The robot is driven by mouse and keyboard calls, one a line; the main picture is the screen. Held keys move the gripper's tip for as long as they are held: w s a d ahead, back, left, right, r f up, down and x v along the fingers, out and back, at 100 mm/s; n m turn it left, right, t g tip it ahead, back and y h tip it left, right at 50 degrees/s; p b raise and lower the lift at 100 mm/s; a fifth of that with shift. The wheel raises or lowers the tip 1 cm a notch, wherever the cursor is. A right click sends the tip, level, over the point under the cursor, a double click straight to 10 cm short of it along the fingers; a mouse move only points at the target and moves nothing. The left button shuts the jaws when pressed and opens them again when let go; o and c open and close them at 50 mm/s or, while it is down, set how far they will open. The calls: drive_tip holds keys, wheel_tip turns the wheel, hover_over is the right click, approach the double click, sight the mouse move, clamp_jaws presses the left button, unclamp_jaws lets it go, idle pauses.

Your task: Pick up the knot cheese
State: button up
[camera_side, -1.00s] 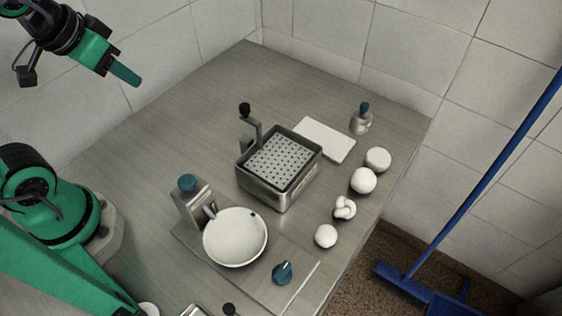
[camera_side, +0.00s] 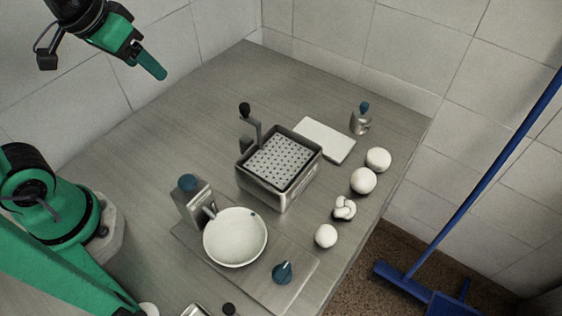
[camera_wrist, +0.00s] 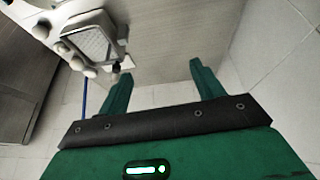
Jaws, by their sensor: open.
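The knot cheese (camera_side: 344,207), a small white knotted lump, lies on the grey table in the side view, in a row with several smooth round white cheeses. It sits between a round cheese (camera_side: 325,236) at the near end and another (camera_side: 363,180) farther back. In the wrist view the cheeses are small at the upper left, and I cannot tell which is the knot. My gripper (camera_side: 152,68) is at the upper left of the side view, far from the knot cheese. Its two green fingers are apart and empty in the wrist view (camera_wrist: 161,70).
A metal box with a perforated tray (camera_side: 268,195) stands mid-table, left of the cheeses. A white bowl (camera_side: 235,260), a blue-topped dispenser (camera_side: 195,205), a white board (camera_side: 325,140) and a small bottle (camera_side: 361,122) are around it. The table's back left is clear.

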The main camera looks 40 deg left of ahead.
drive_tip(key=w+d+g, duration=0.2)
drive_tip(key=w+d, duration=0.6)
drive_tip(key=n+g, duration=0.2)
drive_tip(key=g, duration=0.1)
hover_over(346, 204)
wheel_tip(346, 204, down, 17)
drive_tip(key=shift+s+a+f, duration=0.1)
drive_tip(key=shift+s+d+f, duration=0.1)
drive_tip(key=shift+d, duration=0.1)
drive_tip(key=shift+w+f, duration=0.2)
drive_tip(key=shift+f, duration=3.7)
drive_tip(key=c, duration=1.1)
